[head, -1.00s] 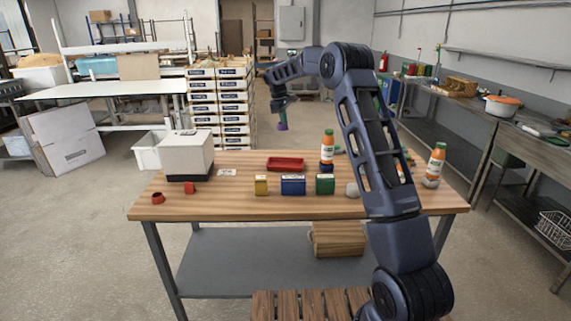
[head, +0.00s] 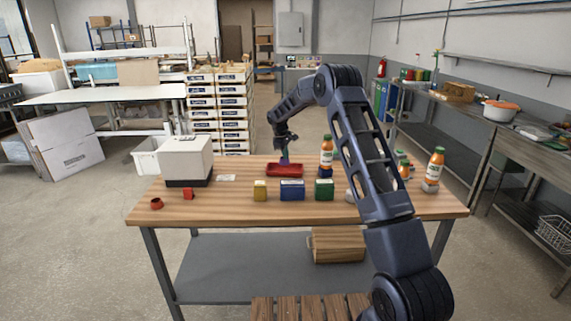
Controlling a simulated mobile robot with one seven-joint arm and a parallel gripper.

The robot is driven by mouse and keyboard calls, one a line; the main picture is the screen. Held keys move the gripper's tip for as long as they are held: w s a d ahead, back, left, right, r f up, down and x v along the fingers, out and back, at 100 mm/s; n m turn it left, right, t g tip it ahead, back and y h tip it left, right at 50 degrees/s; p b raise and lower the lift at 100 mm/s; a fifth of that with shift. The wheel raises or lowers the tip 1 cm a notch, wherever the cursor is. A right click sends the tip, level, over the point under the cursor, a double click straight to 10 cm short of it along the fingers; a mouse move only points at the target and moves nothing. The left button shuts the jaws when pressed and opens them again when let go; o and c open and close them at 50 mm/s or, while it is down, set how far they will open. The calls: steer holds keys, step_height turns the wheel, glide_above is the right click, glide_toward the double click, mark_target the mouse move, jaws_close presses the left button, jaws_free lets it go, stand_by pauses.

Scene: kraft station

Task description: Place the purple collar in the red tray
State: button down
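The red tray (head: 292,172) lies on the wooden workbench, back of centre. My gripper (head: 284,153) points down over the tray. The small purple collar (head: 285,161) is at its fingertips, low over the tray and against its back part in the picture. My gripper appears shut on the collar. I cannot tell whether the collar touches the tray floor, and the fingers are too small to see clearly.
In front of the tray stand a yellow box (head: 260,190), a blue box (head: 292,190) and a green box (head: 324,189). An orange bottle (head: 327,151) stands right of it. A white box (head: 187,160) and red pieces (head: 157,203) are at left. The bench's front is clear.

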steer(key=shift+s+a+x, duration=0.1)
steer(key=shift+a+x, duration=0.05)
steer(key=shift+x, duration=0.6)
steer(key=shift+s+a+x, duration=0.1)
steer(key=shift+x, duration=0.6)
steer(key=shift+s+a+x, duration=0.1)
steer(key=shift+a+x, duration=0.05)
steer(key=shift+x, duration=0.6)
steer(key=shift+f, duration=0.25)
steer(key=c, duration=1.6)
jaws_free()
steer(key=shift+c, duration=0.2)
steer(key=v, duration=1.2)
steer(key=shift+r, duration=0.25)
